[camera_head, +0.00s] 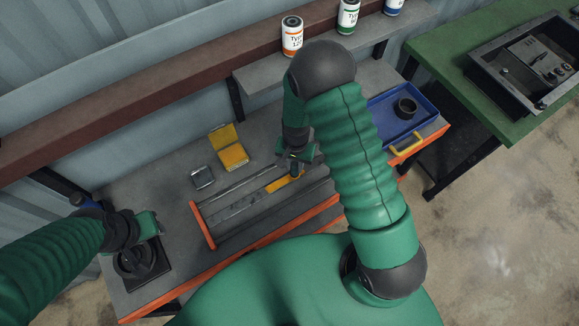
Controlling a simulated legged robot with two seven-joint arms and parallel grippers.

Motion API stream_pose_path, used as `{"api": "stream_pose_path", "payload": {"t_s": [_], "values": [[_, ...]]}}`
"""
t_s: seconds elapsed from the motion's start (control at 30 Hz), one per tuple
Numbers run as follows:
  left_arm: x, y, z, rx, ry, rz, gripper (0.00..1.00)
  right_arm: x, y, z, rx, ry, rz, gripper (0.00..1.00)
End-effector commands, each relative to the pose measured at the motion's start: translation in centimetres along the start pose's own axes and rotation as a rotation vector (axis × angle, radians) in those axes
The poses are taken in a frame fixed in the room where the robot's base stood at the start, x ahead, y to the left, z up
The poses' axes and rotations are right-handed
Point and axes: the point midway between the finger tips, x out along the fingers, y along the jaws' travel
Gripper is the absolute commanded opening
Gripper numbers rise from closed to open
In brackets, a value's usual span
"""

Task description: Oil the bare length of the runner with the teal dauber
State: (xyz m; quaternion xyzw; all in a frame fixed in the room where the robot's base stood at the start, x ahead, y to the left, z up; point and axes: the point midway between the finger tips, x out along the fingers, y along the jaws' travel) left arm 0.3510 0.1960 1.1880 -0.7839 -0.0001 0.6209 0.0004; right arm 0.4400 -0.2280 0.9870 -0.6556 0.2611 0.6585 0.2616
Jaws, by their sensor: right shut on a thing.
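The runner (240,203) appears as long grey rails on the bench, with an orange end piece (202,225) at their left. A yellow piece (283,183) lies along the rails below my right gripper. My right gripper (295,160) points down over the rails and is shut on a small dark bluish thing, seemingly the teal dauber (296,172). Its tip is close to the yellow piece; I cannot tell whether they touch. My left gripper (149,226) is at the bench's left end, above a dark round fixture (137,262); its jaws are unclear. My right arm hides the rails' right end.
An open yellow case (232,158) and a small grey tin (202,177) lie behind the rails. A blue tray (376,107) holding a black ring (405,108) is at the right. Cans (292,36) stand on the shelf behind. A green table (440,48) carries a black case (490,66).

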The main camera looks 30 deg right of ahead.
Motion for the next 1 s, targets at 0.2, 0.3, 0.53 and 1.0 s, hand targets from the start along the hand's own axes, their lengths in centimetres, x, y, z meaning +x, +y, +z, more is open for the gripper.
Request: {"api": "stream_pose_path", "payload": {"t_s": [0.2,0.3,0.53,1.0], "values": [[0.1,0.0,0.0,0.0,0.0,0.0,0.36,-0.1,1.1,-1.2,0.001,0.0,0.0,0.0],[0.1,0.0,0.0,0.0,0.0,0.0,0.36,-0.2,1.1,-1.1,0.0,0.0,-0.001,0.0],[-0.7,0.0,-0.2,0.0,0.0,0.0,0.36,-1.2,1.0,-1.1,0.0,0.001,-0.001,0.0],[-5.3,0.0,-1.2,0.0,0.0,0.0,0.36,-7.0,1.0,-1.1,0.0,0.001,-0.002,0.0]]}}
